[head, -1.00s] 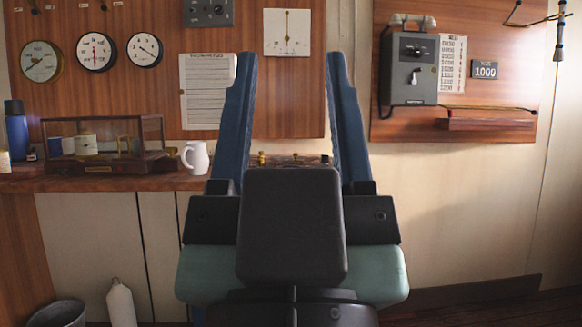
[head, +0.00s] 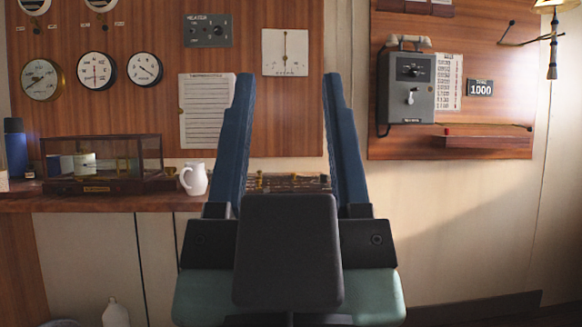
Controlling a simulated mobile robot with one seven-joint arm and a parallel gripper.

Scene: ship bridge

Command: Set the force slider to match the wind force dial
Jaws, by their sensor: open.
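My gripper (head: 288,78) is in the middle of the head view, its two blue fingers wide apart with nothing between them. Behind the fingers, on the wooden shelf, is a low panel or rack with small brass knobs (head: 286,182); my gripper hides part of it. I cannot tell whether one of these knobs is the force slider. Round dials hang on the wall at the left: a brass-rimmed one (head: 41,79), a white one with a red needle (head: 96,70) and another white one (head: 145,69). Their lettering is too small to read, so I cannot tell which shows wind force.
The wooden shelf (head: 110,203) carries a glass-cased instrument (head: 102,160), a white jug (head: 195,179) and a blue flask (head: 15,148). A grey telephone box (head: 406,88) hangs on the right wall panel. The space in front of the right wall is free.

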